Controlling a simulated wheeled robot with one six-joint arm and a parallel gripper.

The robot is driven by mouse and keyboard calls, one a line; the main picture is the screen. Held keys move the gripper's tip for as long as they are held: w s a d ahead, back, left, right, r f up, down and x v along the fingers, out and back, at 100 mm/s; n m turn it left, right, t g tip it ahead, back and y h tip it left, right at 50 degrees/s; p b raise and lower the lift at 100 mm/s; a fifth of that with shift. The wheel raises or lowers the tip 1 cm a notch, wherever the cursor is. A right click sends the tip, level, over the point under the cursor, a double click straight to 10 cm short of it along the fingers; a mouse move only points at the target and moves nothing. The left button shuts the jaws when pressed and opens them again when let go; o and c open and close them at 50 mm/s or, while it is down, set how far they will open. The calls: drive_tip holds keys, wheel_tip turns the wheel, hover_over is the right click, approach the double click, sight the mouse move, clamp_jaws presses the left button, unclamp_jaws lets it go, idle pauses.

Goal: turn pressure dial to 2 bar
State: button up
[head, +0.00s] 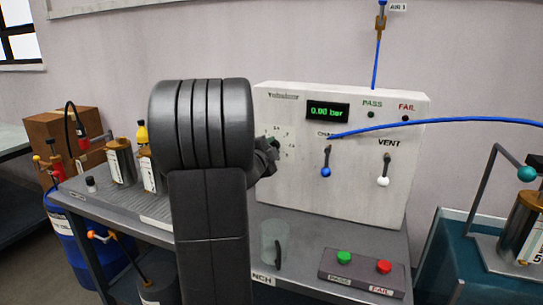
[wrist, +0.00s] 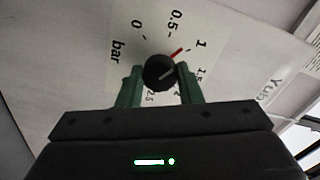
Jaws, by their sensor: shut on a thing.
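The pressure dial is a small black knob (wrist: 159,72) in the wrist view, on a white face with marks including 0, 0.5, 1, 1.5 and 2.5 and the word bar. A red pointer at the knob's edge lies between the 0.5 and 1 marks, nearer 1. My gripper (wrist: 157,76) is shut on the knob, with a green finger on each side. In the head view my gripper (head: 270,150) reaches the panel's left part, and my arm hides much of the dial scale. The green display (head: 327,112) seems to read 0.00 bar.
The white panel (head: 340,205) also has a blue-knobbed lever (head: 326,172) and a white-knobbed VENT lever (head: 384,182). A blue hose (head: 440,121) crosses its front. A clear cup (head: 272,241) and a PASS/FAIL button box (head: 362,272) sit on the bench below.

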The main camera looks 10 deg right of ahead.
drive_tip(key=shift+f+m+t+b, duration=0.15)
drive_tip(key=shift+m+t+b, duration=0.15)
drive_tip(key=shift+m+b, duration=7.8)
drive_tip(key=m+p, duration=0.3)
drive_tip(key=m, duration=0.1)
drive_tip(key=shift+p, duration=0.3)
drive_tip(key=o, duration=1)
drive_tip(key=shift+s, duration=0.1)
